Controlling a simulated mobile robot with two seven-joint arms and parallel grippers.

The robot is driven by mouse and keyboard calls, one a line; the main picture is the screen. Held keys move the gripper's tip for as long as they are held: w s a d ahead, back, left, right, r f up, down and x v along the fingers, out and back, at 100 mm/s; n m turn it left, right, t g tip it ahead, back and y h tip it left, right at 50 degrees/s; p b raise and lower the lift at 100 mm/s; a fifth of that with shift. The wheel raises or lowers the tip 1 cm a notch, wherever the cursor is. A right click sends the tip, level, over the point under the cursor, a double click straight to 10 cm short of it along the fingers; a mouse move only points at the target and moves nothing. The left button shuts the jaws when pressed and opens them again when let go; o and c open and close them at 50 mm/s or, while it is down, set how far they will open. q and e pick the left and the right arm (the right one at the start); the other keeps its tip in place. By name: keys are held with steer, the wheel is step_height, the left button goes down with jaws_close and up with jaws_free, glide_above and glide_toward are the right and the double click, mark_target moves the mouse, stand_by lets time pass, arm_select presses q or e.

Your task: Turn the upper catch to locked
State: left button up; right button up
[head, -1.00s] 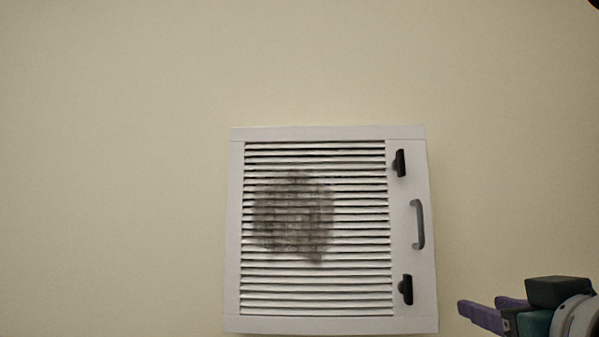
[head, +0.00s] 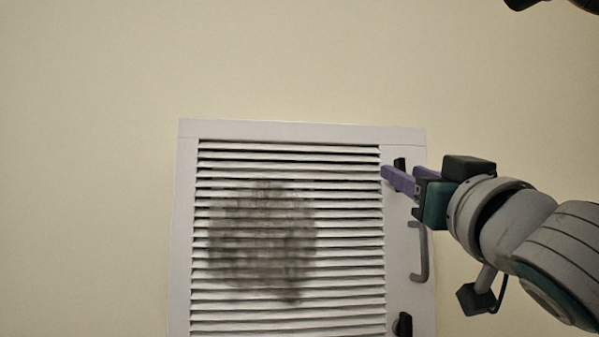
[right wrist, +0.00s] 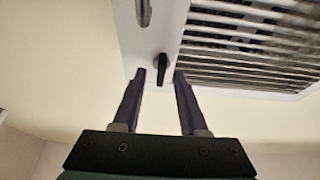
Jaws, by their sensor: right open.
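The upper catch (head: 400,163) is a black lever at the top right of the white louvred panel (head: 300,131). In the head view my right gripper's fingers cover its lower part. In the right wrist view the catch (right wrist: 161,66) stands lengthwise, in line with the gap between the fingertips. My right gripper (head: 399,174) is open, with its purple fingers pointing at the panel; in the right wrist view the gripper (right wrist: 160,76) has nothing clamped in it. I cannot tell whether the fingertips touch the catch. My left gripper is not in view.
A grey handle (head: 421,252) sits below the upper catch. It also shows in the right wrist view (right wrist: 144,12). A lower black catch (head: 403,324) is near the bottom edge. A dark smudge (head: 262,240) marks the slats. The wall (head: 90,150) around the panel is bare.

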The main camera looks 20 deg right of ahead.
steer(key=shift+w, duration=0.2)
steer(key=shift+s, duration=0.1)
jaws_close()
stand_by(0.5)
